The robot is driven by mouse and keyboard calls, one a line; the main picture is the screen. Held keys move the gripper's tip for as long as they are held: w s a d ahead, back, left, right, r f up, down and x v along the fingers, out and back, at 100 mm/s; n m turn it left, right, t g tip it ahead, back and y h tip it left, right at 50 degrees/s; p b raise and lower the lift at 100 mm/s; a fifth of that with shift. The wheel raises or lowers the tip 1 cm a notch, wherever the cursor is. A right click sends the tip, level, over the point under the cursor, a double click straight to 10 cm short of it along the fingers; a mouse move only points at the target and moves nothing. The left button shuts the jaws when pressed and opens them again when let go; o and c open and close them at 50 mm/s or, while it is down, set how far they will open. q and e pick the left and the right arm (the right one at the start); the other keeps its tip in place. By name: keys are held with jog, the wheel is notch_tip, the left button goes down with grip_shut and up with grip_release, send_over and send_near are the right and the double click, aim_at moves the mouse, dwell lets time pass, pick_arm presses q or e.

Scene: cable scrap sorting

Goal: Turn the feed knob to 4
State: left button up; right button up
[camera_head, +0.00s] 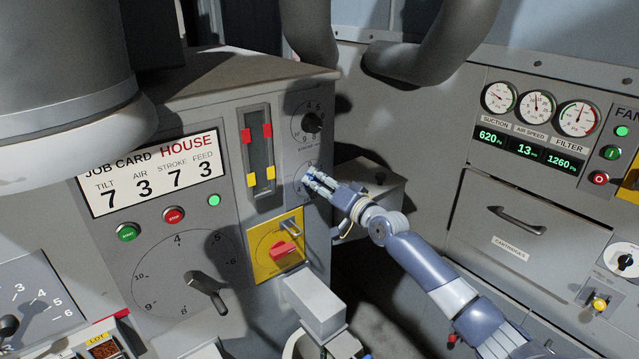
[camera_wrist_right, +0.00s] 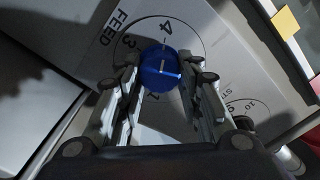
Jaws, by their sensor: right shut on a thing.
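The blue feed knob (camera_wrist_right: 160,70) sits on a round dial (camera_wrist_right: 190,30) marked FEED in the right wrist view. My right gripper (camera_wrist_right: 161,82) is shut on it, one finger on each side. The white mark on the knob points roughly toward the 4, with the 3 to the left of it. In the head view my right gripper (camera_head: 315,180) reaches the panel's right side and hides most of the knob and dial. My left gripper is not in view.
The stroke knob (camera_head: 312,122) is just above my right gripper. Sliders (camera_head: 258,150) and a yellow plate with a red switch (camera_head: 283,249) are left of it. The job card (camera_head: 155,175) reads tilt 7, air 3, stroke 7, feed 3. A large black-handled dial (camera_head: 208,285) is lower left.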

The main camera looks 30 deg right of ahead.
jog(key=o, duration=1.1)
jog(key=shift+f, duration=0.1)
jog(key=shift+c, duration=0.2)
jog(key=s, duration=1.2)
jog(key=shift+d, duration=0.45)
